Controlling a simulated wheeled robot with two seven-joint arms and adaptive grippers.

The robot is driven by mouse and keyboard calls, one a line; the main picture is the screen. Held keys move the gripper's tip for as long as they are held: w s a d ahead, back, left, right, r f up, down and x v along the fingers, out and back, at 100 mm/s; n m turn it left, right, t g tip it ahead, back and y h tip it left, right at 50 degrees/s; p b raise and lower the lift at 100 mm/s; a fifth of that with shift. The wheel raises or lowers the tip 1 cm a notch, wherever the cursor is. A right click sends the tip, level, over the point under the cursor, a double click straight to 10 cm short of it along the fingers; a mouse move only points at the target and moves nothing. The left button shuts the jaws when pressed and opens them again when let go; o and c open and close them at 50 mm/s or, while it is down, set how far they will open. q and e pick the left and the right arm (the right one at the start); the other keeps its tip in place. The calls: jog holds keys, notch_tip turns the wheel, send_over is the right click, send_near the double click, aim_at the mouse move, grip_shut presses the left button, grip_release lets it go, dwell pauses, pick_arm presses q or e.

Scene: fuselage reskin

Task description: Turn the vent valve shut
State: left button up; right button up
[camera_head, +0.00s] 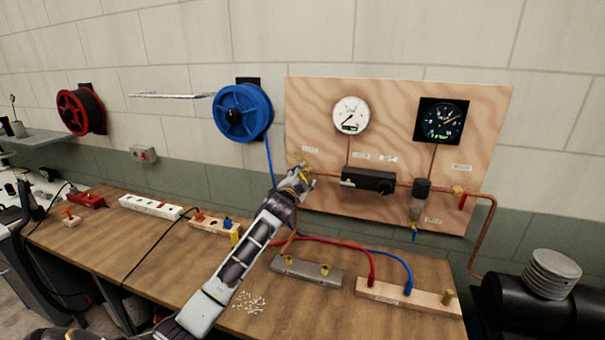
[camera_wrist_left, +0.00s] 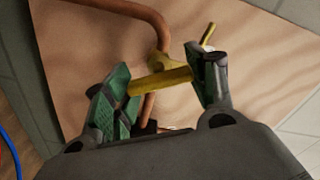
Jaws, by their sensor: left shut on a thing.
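My left gripper (camera_head: 301,178) reaches the left end of the copper pipe on the wooden panel. It is shut on a yellow valve handle (camera_wrist_left: 160,82); the handle lies across between the green finger pads in the wrist view. Behind the handle is a brass valve body (camera_wrist_left: 162,62) on the copper pipe (camera_wrist_left: 128,8). In the head view the gripper mostly covers this valve. Other valves show on the panel: one with a red handle (camera_head: 462,201) at right, one with a blue handle (camera_head: 414,234) below. The labels are too small to read. My right gripper is out of view.
The wooden panel (camera_head: 285,110) carries a white gauge (camera_head: 350,115), a black gauge (camera_head: 443,121) and a black block (camera_head: 368,181). The workbench (camera_head: 330,325) below holds hose fittings and red and blue hoses. A blue reel (camera_head: 243,111) hangs left of the panel.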

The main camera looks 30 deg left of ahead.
pick_arm(q)
jog(key=m+p, duration=0.2)
jog(key=m, duration=0.2)
jog(key=shift+f+m+p, duration=0.15)
jog(key=shift+m+p, duration=0.35)
jog(key=shift+m, duration=0.7)
jog(key=o, duration=1)
jog(key=shift+o, duration=0.2)
jog(key=shift+s+d, duration=0.1)
jog(key=shift+s, duration=0.05)
jog(key=v, duration=1.1)
jog(key=shift+s, duration=0.3)
jog(key=shift+d, duration=0.15)
